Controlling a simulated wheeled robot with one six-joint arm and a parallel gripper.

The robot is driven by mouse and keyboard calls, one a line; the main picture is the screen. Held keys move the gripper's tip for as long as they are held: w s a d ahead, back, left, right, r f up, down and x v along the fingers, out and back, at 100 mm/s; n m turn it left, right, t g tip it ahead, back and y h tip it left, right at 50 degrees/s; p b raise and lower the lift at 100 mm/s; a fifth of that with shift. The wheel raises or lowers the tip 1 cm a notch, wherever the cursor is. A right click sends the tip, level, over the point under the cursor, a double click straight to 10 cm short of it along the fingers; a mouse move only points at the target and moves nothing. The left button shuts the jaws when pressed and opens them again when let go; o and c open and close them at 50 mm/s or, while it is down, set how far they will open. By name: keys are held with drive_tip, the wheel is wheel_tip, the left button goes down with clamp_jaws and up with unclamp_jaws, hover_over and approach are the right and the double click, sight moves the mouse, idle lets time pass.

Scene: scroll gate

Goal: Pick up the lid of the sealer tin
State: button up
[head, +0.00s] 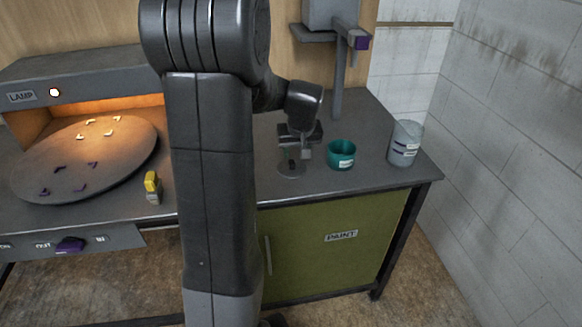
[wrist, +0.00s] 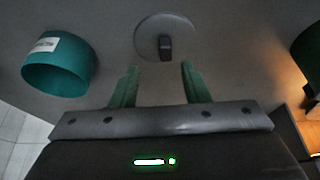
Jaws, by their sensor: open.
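A flat grey round lid (head: 290,172) with a small dark knob lies on the bench top, below my gripper (head: 296,153). In the wrist view the lid (wrist: 148,44) is ahead of my green fingertips (wrist: 157,72), its dark knob roughly in line with the gap between them. My gripper is open and empty, apart from the knob. An open teal tin (head: 341,158) with a white label stands just right of the lid; it also shows in the wrist view (wrist: 62,80). The labels are too small to read, so I cannot tell which tin is the sealer.
A grey labelled tin (head: 405,143) stands at the bench's right end. A yellow-topped block (head: 152,187) and a turntable (head: 85,160) under the lit lamp hood are at left. A dark green round object (wrist: 311,48) shows at the wrist view's right edge. A grey post (head: 339,85) rises behind.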

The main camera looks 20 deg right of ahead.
sight(292, 162)
drive_tip(key=shift+a+p+x, duration=0.15)
drive_tip(key=shift+p+x, duration=0.1)
drive_tip(key=shift+x, duration=1.2)
drive_tip(key=shift+a+p+x, duration=0.2)
drive_tip(key=shift+x, duration=1.3)
drive_tip(key=shift+w, duration=0.15)
clamp_jaws()
